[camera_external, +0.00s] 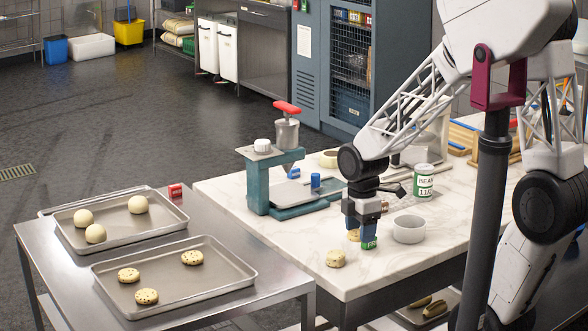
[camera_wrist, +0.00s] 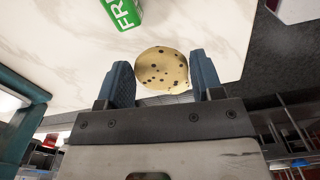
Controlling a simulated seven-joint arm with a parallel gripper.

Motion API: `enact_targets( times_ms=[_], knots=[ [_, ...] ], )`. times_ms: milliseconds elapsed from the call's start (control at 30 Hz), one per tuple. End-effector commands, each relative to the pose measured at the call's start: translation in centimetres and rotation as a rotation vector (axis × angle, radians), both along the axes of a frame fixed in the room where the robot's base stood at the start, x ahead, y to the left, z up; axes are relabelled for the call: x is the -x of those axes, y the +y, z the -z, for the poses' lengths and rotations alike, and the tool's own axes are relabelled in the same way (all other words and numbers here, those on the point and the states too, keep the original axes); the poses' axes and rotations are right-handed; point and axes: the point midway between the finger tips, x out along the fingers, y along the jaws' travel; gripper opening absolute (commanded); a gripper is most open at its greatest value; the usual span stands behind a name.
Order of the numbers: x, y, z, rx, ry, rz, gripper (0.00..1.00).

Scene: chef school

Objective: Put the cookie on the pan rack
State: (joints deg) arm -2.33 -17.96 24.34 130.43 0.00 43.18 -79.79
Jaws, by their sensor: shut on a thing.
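My gripper (camera_external: 361,232) is above the front part of the marble counter, pointing down. In the wrist view its two blue fingers (camera_wrist: 162,76) are on either side of a round, pale cookie with dark chips (camera_wrist: 162,68), and they are shut on it. This held cookie is partly hidden by a finger in the external view (camera_external: 353,236). Another chip cookie (camera_external: 336,258) lies on the counter to the left of my gripper. On the steel table at left, a front sheet pan (camera_external: 205,283) bears three chip cookies. I cannot tell which structure is the pan rack.
A back sheet pan (camera_external: 115,232) holds three pale dough balls. A green-labelled item (camera_external: 370,243) stands close by my gripper; its lettering shows in the wrist view (camera_wrist: 122,14).

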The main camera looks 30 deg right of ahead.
Motion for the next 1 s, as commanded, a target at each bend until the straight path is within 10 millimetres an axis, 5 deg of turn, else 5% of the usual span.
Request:
enact_targets(
  times_ms=[467, 1000],
  knots=[
    [-3.1, 3.2, -0.8, 0.0, 0.0, -0.015, 0.38],
    [-10.3, 14.0, -2.4, 0.0, -0.001, -0.051, 0.38]
  ],
)
